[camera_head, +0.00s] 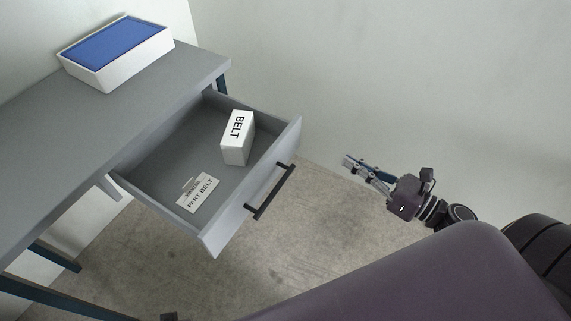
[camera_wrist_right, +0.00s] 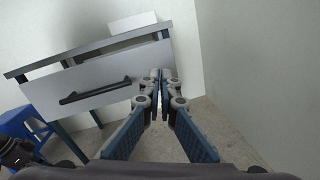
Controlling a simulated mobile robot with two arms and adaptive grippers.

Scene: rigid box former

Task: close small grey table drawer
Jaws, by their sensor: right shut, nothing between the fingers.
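The small grey table drawer (camera_head: 214,240) stands pulled out from under the grey table (camera_head: 60,130) in the head view. Its black bar handle (camera_head: 270,191) is on the front panel. The drawer front (camera_wrist_right: 95,83) and handle (camera_wrist_right: 95,91) also show in the right wrist view. My right gripper (camera_head: 347,160) is to the right of the drawer front, apart from it, with its fingers together and empty. In the right wrist view the fingertips (camera_wrist_right: 160,74) meet near the drawer's right end. My left gripper cannot be made out with certainty in either view.
A white box marked BELT (camera_head: 237,138) and a white PART BELT card (camera_head: 198,193) lie inside the drawer. A white bin with a blue inside (camera_head: 117,57) stands on the table. A blue stool (camera_wrist_right: 20,122) shows at left. Bare floor lies before the drawer; walls stand behind.

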